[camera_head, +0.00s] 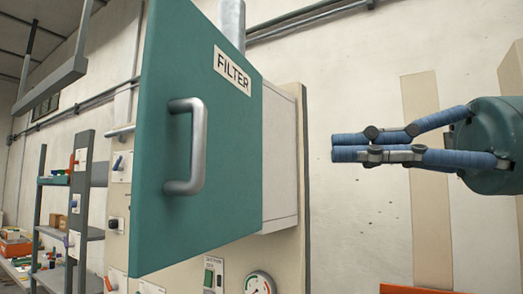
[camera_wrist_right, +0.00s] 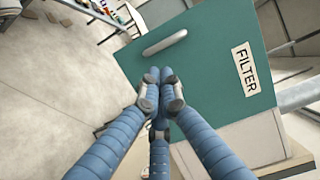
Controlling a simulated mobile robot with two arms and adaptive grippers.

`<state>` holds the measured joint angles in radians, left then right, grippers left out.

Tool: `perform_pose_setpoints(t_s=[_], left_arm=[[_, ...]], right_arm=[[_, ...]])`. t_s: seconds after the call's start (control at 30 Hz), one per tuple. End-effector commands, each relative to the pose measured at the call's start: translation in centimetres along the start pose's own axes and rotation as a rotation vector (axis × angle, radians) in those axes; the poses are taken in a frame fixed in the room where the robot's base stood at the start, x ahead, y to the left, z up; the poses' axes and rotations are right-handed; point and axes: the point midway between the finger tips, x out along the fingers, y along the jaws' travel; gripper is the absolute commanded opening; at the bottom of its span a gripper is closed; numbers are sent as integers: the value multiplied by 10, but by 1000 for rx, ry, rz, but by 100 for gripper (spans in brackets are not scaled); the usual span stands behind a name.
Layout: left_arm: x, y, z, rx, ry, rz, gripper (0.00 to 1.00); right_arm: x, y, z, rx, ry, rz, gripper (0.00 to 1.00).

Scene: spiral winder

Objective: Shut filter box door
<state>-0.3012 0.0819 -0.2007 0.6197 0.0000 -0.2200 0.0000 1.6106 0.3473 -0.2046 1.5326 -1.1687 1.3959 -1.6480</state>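The teal filter box door (camera_head: 235,140) stands swung open from its pale box (camera_head: 282,150), with a "FILTER" label (camera_head: 232,70) and a grey bar handle (camera_head: 187,146). In the right wrist view the door (camera_wrist_right: 215,75) and its handle (camera_wrist_right: 165,43) lie beyond the fingers. My right gripper (camera_head: 340,147) is to the right of the door and box in the head view, apart from them. Its blue fingers are closed together with nothing between them, as the right wrist view (camera_wrist_right: 159,76) also shows. My left gripper is in neither view.
A panel with a gauge (camera_head: 259,284) and switches (camera_head: 213,275) is below the box. A grey pipe (camera_head: 232,20) rises above it. Shelves (camera_head: 75,215) with small items stand at the left. Open space lies between my right gripper and the box.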

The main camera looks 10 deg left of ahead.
Motion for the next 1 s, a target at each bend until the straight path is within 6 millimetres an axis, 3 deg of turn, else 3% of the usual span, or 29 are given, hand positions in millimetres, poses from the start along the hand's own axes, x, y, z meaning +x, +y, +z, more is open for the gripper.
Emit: perform_pose_setpoints(t_s=[0.17, 0.6, 0.8, 1.0], left_arm=[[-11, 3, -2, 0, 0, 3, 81], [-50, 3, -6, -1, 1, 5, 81], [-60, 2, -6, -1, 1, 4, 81], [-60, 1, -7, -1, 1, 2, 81]], right_arm=[[24, -2, 1, 0, -5, 3, 0], [113, -5, 2, 3, -8, 0, 0], [134, -2, 2, 4, -6, -1, 0], [138, 0, 1, 3, -4, -1, 0]])
